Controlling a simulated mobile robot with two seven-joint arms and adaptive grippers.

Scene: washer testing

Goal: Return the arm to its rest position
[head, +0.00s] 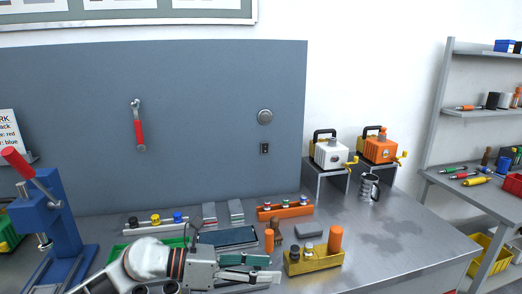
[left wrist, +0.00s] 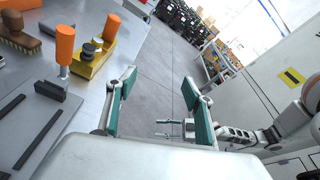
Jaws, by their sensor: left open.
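My left gripper (head: 262,268) reaches in from the lower left of the head view, above the front of the metal bench (head: 400,225). In the left wrist view its two teal-padded fingers (left wrist: 157,105) stand wide apart.
A blue press (head: 58,215) with a red-handled lever stands at the left. An orange rack (head: 285,211), a grey block (head: 309,230) and a mug (head: 369,187) sit on the bench. White (head: 331,153) and orange (head: 380,148) cranked boxes stand behind. The bench's right front is clear.

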